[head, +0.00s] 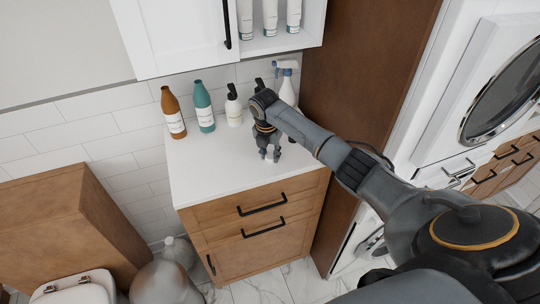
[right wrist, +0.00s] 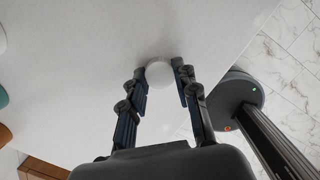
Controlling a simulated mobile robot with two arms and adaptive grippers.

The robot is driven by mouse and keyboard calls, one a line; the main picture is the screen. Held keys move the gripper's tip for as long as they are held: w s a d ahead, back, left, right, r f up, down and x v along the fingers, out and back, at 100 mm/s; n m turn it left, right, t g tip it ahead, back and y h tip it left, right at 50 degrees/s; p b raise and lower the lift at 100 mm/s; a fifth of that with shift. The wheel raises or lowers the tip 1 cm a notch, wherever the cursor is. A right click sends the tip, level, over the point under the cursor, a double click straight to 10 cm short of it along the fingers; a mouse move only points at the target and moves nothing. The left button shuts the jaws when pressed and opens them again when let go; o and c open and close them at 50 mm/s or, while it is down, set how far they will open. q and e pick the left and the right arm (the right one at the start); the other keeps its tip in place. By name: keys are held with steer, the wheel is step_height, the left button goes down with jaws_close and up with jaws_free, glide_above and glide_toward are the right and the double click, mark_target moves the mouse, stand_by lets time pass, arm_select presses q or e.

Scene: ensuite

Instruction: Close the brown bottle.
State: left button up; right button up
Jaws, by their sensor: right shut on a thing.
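The brown bottle (head: 173,112) stands upright at the back left of the white counter, with a white label. The top of its neck is too small to judge in detail. My right gripper (head: 270,155) points down over the counter, to the right of the bottle and apart from it. In the right wrist view my right gripper (right wrist: 160,80) is shut on a small round white cap (right wrist: 159,73) at its fingertips. A brown edge at the far left of that view (right wrist: 5,135) appears to be the bottle. My left gripper is not in view.
A teal bottle (head: 203,107) stands close beside the brown one. A white pump bottle (head: 233,108) and a spray bottle (head: 287,88) stand along the back wall. The counter's front left (head: 210,180) is clear. A white cabinet (head: 185,35) hangs above.

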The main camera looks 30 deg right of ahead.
mark_target(270, 154)
steer(key=shift+r, duration=0.15)
steer(key=shift+w+r, duration=0.1)
steer(key=shift+r, duration=0.15)
step_height(270, 154, up, 2)
steer(key=shift+r+b, duration=0.1)
steer(key=shift+b, duration=0.2)
steer(key=s+a+r+b, duration=0.2)
steer(key=s+a+r, duration=0.2)
steer(key=a+r, duration=0.6)
steer(key=shift+a, duration=1.75)
